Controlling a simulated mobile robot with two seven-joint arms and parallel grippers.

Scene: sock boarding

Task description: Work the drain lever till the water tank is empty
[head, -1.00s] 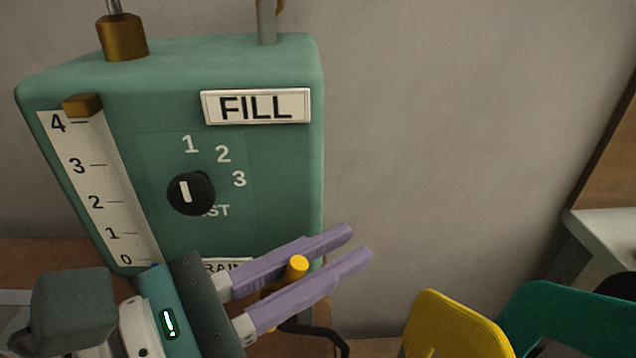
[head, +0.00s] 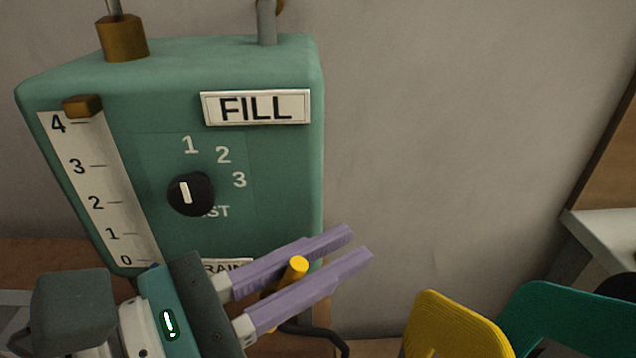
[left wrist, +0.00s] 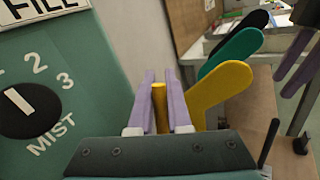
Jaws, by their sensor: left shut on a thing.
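The green water tank (head: 270,170) has a level scale (head: 100,190) on its left, with the brown level marker (head: 83,105) near the 4. The yellow drain lever (head: 297,267) sticks up between the purple fingers of my left gripper (head: 305,270), just below the partly covered DRAIN label (head: 235,265). In the left wrist view the lever (left wrist: 159,108) stands between both fingers, and my left gripper (left wrist: 162,100) is shut on it. The lever's lower end is hidden by the gripper. My right gripper is not clearly seen in the head view; purple fingers (left wrist: 298,62) show at the right edge of the left wrist view.
A black dial (head: 191,194) and a FILL label (head: 256,107) are on the tank front. A yellow board (head: 455,328) and a green board (head: 565,318) stand to the right of the gripper. A pale table (head: 605,232) lies at the far right.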

